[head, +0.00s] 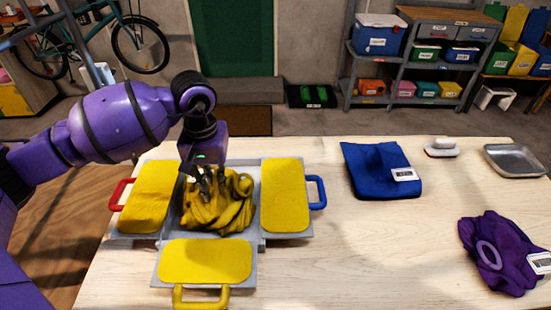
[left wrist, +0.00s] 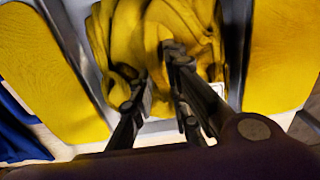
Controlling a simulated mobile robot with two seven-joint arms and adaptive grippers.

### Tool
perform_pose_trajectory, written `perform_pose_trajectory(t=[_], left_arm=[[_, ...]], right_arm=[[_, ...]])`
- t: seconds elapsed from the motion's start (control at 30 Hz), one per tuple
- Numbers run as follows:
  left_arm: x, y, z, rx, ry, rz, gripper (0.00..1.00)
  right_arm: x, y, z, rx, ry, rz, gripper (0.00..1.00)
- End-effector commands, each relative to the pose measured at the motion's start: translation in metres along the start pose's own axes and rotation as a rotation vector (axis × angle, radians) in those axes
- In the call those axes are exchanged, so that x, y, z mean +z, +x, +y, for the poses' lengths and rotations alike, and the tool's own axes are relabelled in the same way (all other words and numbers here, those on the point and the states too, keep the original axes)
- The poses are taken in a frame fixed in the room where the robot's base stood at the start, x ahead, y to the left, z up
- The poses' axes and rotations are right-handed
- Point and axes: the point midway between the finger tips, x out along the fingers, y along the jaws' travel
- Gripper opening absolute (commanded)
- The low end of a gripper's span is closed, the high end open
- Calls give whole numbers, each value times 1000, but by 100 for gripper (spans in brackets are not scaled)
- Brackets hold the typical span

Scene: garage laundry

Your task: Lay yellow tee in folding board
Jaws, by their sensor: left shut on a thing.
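The yellow tee (head: 225,205) lies crumpled in a heap on the middle of the folding board. The folding board (head: 209,264) has a grey frame and yellow panels at left, right and front. Its left panel has a red handle, its right a blue one, its front a yellow one. My left gripper (head: 205,180) comes down from above onto the tee's upper left part, shut on its cloth. In the left wrist view the tee (left wrist: 200,30) bunches around and beyond the fingers (left wrist: 163,75). The exact pinch is partly hidden by folds. My right gripper is not in view.
A folded blue cloth (head: 376,168) with a white tag lies right of the board. A purple garment (head: 497,250), a metal tray (head: 514,160) and a small brush-like item (head: 441,147) are farther right. Bare table (head: 370,255) lies between the board and the purple garment.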

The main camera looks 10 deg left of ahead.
Motion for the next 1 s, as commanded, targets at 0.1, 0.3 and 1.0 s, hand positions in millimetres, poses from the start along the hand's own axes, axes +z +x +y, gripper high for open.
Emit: perform_pose_trajectory(t=[0.1, 0.3, 1.0], left_arm=[[1, 4, -1, -1, -1, -3, 0], [1, 5, -1, -1, -1, -2, 32], [-1, -56, 0, 0, 0, 3, 34]], right_arm=[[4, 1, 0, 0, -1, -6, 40], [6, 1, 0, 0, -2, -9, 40], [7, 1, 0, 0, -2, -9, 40]])
